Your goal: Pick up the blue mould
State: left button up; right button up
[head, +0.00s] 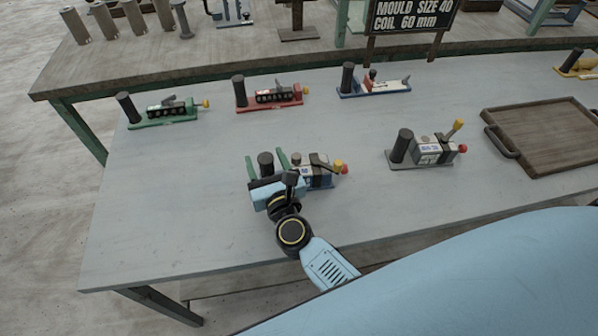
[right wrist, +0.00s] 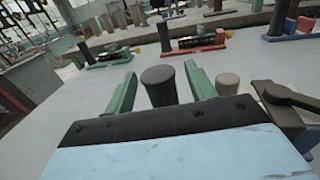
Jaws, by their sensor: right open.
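A device with a grey block, a yellow-and-red knob and what looks like a blue base (head: 322,183) stands near the table's front. Its dark upright cylinder (head: 266,160) shows between the fingers of my right gripper (head: 267,166). In the right wrist view the open green fingers (right wrist: 160,88) stand on either side of the dark cylinder (right wrist: 160,92), with gaps visible. Another device with a blue base (head: 376,89) and dark cylinder stands at the back. I cannot tell for certain which is the blue mould. My left gripper is not in view.
Green (head: 164,118) and red (head: 272,102) devices stand in the back row. A grey device (head: 425,152) stands to the right, beside a wooden tray (head: 550,135). A sign (head: 412,15) stands behind. The front left of the table (head: 170,220) is clear.

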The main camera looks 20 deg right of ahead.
grip_shut()
jog(key=shift+r, duration=0.15)
dwell(0.4)
